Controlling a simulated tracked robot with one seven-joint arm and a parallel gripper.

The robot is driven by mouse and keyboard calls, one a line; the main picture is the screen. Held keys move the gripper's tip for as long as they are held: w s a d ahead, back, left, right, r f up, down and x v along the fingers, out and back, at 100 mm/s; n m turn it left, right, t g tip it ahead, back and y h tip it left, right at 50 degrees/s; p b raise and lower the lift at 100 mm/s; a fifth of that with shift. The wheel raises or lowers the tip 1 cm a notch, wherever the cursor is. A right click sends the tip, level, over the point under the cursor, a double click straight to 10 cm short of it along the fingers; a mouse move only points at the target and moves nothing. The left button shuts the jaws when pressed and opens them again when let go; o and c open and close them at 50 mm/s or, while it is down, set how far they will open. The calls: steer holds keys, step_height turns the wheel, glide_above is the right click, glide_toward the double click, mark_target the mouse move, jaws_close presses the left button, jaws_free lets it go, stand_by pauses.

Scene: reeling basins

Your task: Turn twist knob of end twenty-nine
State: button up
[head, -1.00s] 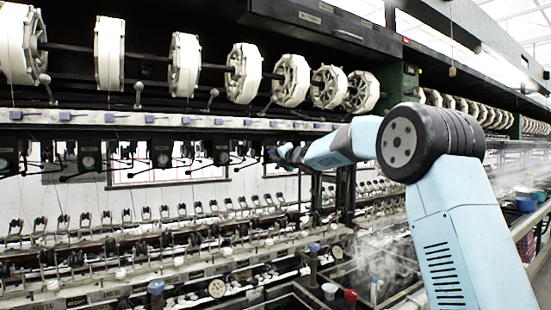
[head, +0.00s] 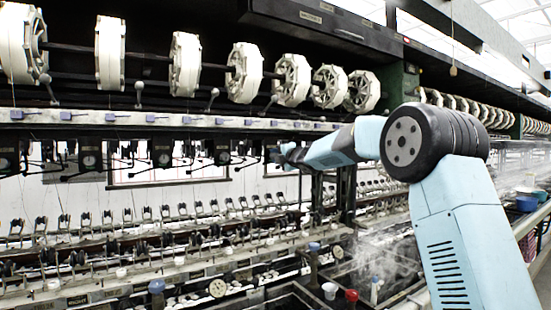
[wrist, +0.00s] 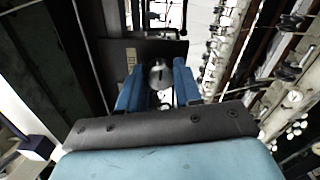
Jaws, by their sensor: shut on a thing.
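In the wrist view, my gripper (wrist: 158,85) has its two blue fingers closed on the sides of a small rounded metal twist knob (wrist: 160,74). The knob stands in front of a dark box (wrist: 144,48) with a small pale label on it. The label is too small and turned to read, so I cannot tell the end number. The knob is hidden there.
White reels (head: 243,73) line the top, above a pale rail (head: 150,121). Other black boxes (head: 161,153) hang to the left of my gripper. A lower row of small guides (head: 130,216) runs below. Steaming basins (head: 380,262) and a red-topped post (head: 351,296) stand at the lower right.

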steer(key=m, duration=0.5)
steer(key=shift+w+d+f+m, duration=0.1)
steer(key=shift+d+f+m, duration=0.05)
steer(key=shift+f+m, duration=0.25)
steer(key=m, duration=0.4)
steer(key=shift+f, duration=0.1)
steer(key=m, duration=0.5)
steer(key=shift+m, duration=1.5)
steer(key=shift+s+a, duration=0.2)
steer(key=o, duration=1)
steer(key=shift+r, duration=0.2)
steer(key=shift+o, duration=0.2)
